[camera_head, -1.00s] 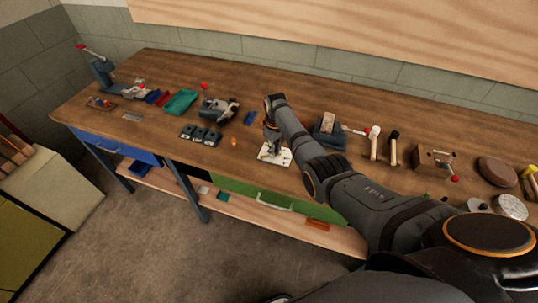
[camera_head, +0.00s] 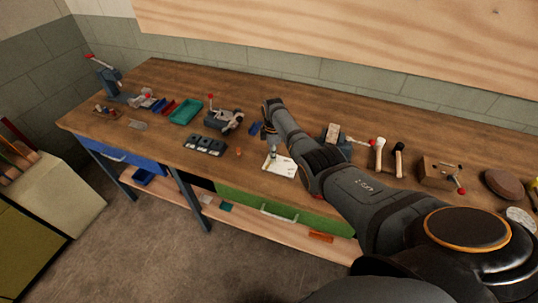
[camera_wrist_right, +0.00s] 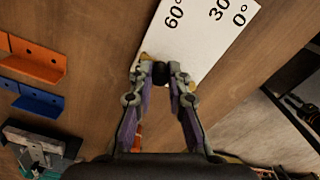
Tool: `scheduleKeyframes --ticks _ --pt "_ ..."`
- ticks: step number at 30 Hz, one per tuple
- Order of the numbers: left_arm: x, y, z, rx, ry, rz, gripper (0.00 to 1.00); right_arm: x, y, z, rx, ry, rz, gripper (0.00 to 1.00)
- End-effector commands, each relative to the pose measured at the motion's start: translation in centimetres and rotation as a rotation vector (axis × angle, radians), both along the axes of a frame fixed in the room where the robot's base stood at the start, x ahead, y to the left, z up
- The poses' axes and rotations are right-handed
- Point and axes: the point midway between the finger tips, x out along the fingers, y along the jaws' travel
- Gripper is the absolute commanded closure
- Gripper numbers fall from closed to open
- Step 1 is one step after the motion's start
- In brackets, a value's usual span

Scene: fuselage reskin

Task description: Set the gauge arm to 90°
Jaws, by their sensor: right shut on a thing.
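The gauge is a white plate (camera_head: 283,168) lying flat near the front edge of the bench. In the right wrist view the plate (camera_wrist_right: 205,40) shows the printed marks 60°, 30° and 0°; no 90° mark can be seen. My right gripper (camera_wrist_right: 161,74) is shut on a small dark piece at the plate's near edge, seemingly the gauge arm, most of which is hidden. In the head view my right gripper (camera_head: 270,156) points down at the plate's left side. My left gripper is not in view.
Orange brackets (camera_wrist_right: 32,60) and blue brackets (camera_wrist_right: 30,97) lie left of the plate in the wrist view. A dark block row (camera_head: 205,145), a clamp (camera_head: 223,118) and a teal tray (camera_head: 186,111) stand left in the head view. Mallets (camera_head: 398,160) lie to the right.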

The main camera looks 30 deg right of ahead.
Motion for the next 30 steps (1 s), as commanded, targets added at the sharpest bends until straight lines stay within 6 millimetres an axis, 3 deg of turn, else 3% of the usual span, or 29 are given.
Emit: scheduleKeyframes --ticks 10,26,27,30 --pt "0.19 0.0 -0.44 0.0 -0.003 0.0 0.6 0.37 -0.29 0.17 -0.003 -0.006 0.122 1.0" --pt "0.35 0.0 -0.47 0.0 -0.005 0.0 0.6 0.44 -0.27 0.25 -0.002 -0.007 0.145 1.0" --pt "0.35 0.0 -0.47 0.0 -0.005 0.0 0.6 0.44 -0.27 0.25 -0.002 -0.007 0.145 0.83" --pt "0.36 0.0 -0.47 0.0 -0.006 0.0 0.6 0.43 -0.26 0.25 -0.002 -0.007 0.145 0.69"
